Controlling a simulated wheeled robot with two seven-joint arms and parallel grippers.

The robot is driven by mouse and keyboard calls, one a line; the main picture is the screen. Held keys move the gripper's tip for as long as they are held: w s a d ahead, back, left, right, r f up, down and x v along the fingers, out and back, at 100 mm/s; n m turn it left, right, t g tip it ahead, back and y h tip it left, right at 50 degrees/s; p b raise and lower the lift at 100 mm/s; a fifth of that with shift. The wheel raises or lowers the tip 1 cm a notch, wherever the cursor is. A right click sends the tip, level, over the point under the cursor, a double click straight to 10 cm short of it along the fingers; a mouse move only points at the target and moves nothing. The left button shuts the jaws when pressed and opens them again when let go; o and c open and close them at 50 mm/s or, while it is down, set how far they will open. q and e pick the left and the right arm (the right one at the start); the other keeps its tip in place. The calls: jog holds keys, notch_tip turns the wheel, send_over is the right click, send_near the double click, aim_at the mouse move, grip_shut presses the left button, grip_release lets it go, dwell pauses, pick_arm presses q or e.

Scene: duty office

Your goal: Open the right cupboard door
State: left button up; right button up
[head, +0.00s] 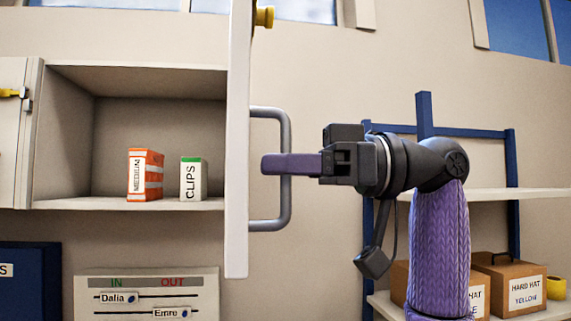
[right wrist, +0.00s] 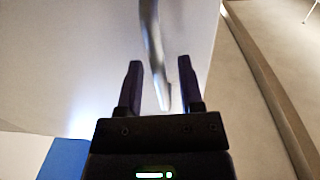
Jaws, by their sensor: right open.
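The right cupboard door (head: 238,140) stands swung out and shows nearly edge-on in the head view. Its grey bar handle (head: 285,170) sticks out to the right; the handle also shows in the right wrist view (right wrist: 153,45). My right gripper (head: 268,164) is at the middle of the handle, with the near finger crossing in front of the bar. In the right wrist view its two fingers (right wrist: 159,72) are apart, with the bar between them. Contact cannot be told. My left gripper is not in view.
Inside the open cupboard (head: 130,204) stand an orange box (head: 146,174) and a CLIPS box (head: 193,179). A door panel with a yellow latch (head: 12,93) is at far left. A blue-framed shelf (head: 530,194) with cardboard boxes (head: 510,283) stands behind my right arm.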

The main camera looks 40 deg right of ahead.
jog(key=b+v, duration=0.1)
jog(key=v, duration=0.9)
